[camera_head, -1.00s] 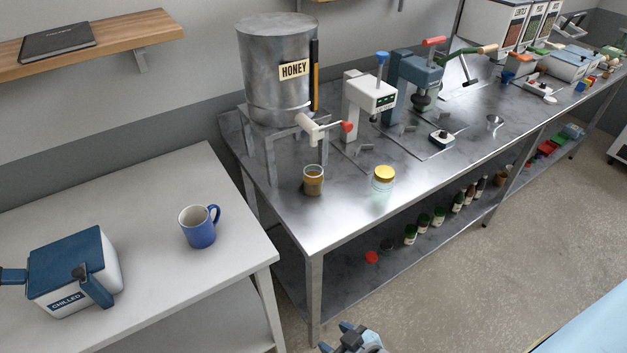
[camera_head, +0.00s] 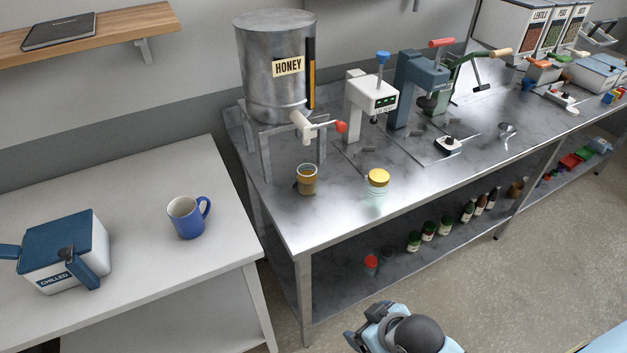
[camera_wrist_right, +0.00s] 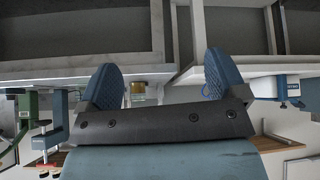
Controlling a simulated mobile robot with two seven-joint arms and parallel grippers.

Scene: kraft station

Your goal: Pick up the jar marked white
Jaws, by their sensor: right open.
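I cannot read a mark "white" on any jar. A clear jar with a yellow lid (camera_head: 377,183) stands upright near the front of the steel table (camera_head: 350,215). An open glass jar with amber contents (camera_head: 306,181) stands left of it; an amber jar (camera_wrist_right: 138,88) shows small between my fingers in the right wrist view. Several dark bottles and jars with pale labels (camera_head: 428,231) stand on the lower shelf. My right gripper (camera_head: 354,338) is below the table front at the bottom of the head view. The right wrist view shows its blue fingers (camera_wrist_right: 160,80) apart and empty.
A steel honey tank (camera_head: 273,90) stands on a frame at the table's back left, with presses (camera_head: 412,92) to its right. A blue mug (camera_head: 186,219) and a chilled box (camera_head: 62,252) sit on the white table (camera_head: 135,205). Open floor (camera_head: 520,265) lies in front.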

